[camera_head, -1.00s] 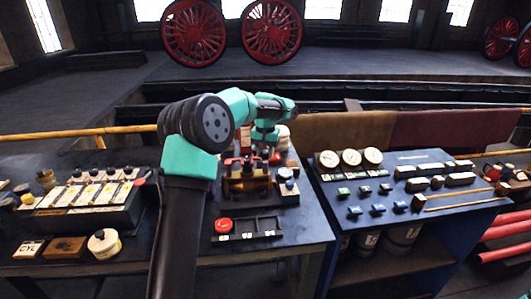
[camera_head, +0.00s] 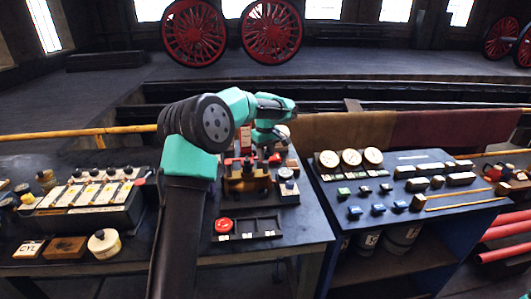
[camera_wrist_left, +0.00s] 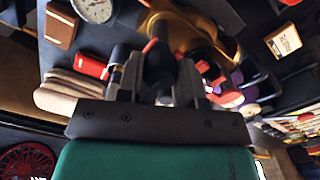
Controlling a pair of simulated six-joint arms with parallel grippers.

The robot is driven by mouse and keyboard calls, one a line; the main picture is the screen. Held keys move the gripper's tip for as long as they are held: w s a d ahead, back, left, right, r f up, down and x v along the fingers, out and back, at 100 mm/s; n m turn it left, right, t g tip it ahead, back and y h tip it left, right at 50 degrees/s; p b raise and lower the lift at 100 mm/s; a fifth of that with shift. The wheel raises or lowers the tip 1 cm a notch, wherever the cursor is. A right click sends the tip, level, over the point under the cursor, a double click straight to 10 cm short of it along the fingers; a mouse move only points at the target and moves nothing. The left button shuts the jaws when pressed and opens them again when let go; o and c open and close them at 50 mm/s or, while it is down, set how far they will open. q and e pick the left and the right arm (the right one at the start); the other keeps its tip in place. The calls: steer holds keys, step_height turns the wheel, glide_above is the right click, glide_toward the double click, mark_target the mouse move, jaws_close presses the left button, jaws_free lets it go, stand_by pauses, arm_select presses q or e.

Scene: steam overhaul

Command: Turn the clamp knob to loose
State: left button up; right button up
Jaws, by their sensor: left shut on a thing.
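My left gripper (camera_head: 262,148) is over the brass clamp fixture (camera_head: 247,184) on the middle bench. In the left wrist view the two fingers of the left gripper (camera_wrist_left: 158,78) are closed around a dark knob (camera_wrist_left: 157,62), which I take to be the clamp knob. A red piece shows just past the knob, and the brass body (camera_wrist_left: 215,32) curves behind it. In the head view the gripper hides the knob, and its turn position cannot be read.
A red button (camera_head: 223,226) sits on a dark tray in front of the fixture. Left is a panel with several knobs (camera_head: 90,195). Right is a bench with white gauges (camera_head: 351,158) and blue switches.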

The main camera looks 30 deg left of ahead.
mark_target(266, 151)
arm_select(q)
steer(key=shift+n, duration=0.3)
steer(key=o, duration=0.9)
steer(key=shift+r, duration=0.1)
step_height(266, 151, up, 17)
steer(key=shift+r, duration=0.15)
stand_by(0.3)
stand_by(0.4)
